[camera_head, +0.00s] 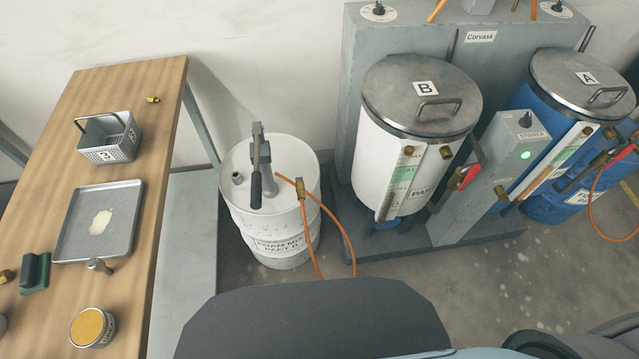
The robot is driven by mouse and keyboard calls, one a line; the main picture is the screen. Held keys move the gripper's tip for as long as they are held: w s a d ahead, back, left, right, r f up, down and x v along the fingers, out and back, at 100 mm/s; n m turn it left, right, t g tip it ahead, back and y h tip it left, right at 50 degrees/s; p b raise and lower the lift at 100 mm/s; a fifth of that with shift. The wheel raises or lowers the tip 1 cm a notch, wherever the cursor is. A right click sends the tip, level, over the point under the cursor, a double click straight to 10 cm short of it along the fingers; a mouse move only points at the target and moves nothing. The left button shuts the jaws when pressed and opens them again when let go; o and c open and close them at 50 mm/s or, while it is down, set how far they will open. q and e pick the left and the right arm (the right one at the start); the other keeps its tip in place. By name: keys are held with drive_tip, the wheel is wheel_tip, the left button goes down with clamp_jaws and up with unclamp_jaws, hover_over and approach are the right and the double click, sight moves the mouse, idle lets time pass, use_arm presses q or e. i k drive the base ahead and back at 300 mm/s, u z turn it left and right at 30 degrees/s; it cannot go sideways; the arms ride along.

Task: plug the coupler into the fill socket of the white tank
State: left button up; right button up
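The white tank (385,165) stands right of centre, with a grey lid (420,85) marked B. A brass fitting (446,152) sits on its upper front, right of the level gauge; I cannot tell whether it is the fill socket. A brass coupler (300,188) is at the right part of the top of the white drum (270,225), with orange hose (327,208) at it. I cannot tell whether it rests on the drum or hangs on a holder. The coupler and the tank are well apart. Neither of my grippers is in view.
A hand pump (257,165) rises from the drum. A stirrer post (500,180) with a green light stands between the white tank and blue tank A (550,110). A red-handled valve (468,176) sticks out beside the white tank. A wooden table (130,130) stands left.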

sight(301, 197)
drive_tip(key=u, duration=1.35)
drive_tip(key=k, duration=1.05)
drive_tip(key=z, duration=1.9)
drive_tip(key=i, duration=0.5)
